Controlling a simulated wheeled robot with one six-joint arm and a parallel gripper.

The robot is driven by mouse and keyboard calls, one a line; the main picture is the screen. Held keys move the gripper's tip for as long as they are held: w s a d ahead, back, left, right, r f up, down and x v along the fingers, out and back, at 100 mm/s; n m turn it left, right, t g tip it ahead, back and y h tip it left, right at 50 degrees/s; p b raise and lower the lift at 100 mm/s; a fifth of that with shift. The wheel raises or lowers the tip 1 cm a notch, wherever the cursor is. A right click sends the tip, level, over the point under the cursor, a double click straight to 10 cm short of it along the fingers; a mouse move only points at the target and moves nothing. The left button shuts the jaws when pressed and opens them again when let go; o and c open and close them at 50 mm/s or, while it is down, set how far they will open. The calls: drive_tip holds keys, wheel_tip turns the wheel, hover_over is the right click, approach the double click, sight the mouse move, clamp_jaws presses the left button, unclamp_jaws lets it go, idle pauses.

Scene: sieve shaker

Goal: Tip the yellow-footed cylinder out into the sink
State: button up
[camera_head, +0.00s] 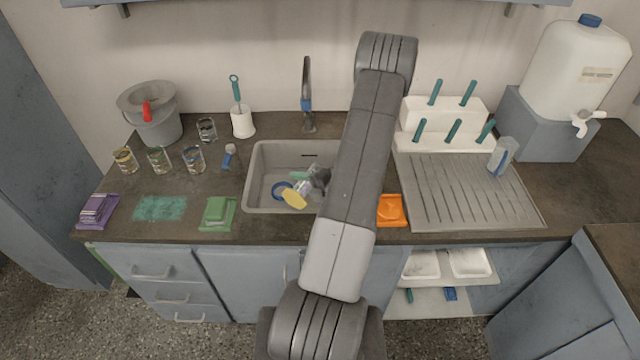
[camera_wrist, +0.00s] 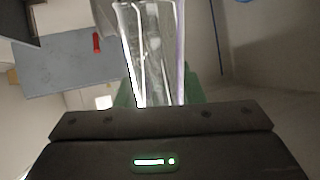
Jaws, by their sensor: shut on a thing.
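The yellow-footed cylinder has a clear body and a yellow foot (camera_head: 293,198). My gripper (camera_head: 312,181) is shut on its clear body and holds it tilted over the sink (camera_head: 250,180), foot towards the lower left. In the wrist view the clear cylinder (camera_wrist: 152,45) stretches away from my gripper (camera_wrist: 157,92), between its green fingers. The cylinder's far end is hard to make out in the head view. My arm covers the right part of the sink. I cannot tell whether any liquid is inside the cylinder.
A blue ring (camera_head: 282,190) shows in the sink. The tap (camera_head: 308,100) stands behind it. A ribbed drainboard (camera_head: 465,195) lies to the right.

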drive_tip(key=shift+m+p, duration=0.3)
drive_tip(key=shift+f+b, duration=0.2)
drive_tip(key=shift+b, duration=0.3)
drive_tip(key=n, duration=0.1)
drive_tip(key=r+n+b, duration=0.1)
drive_tip(key=s+r+n+t+b, duration=0.1)
drive_tip(key=shift+a+r, duration=0.25)
drive_tip(key=shift+a, duration=0.05)
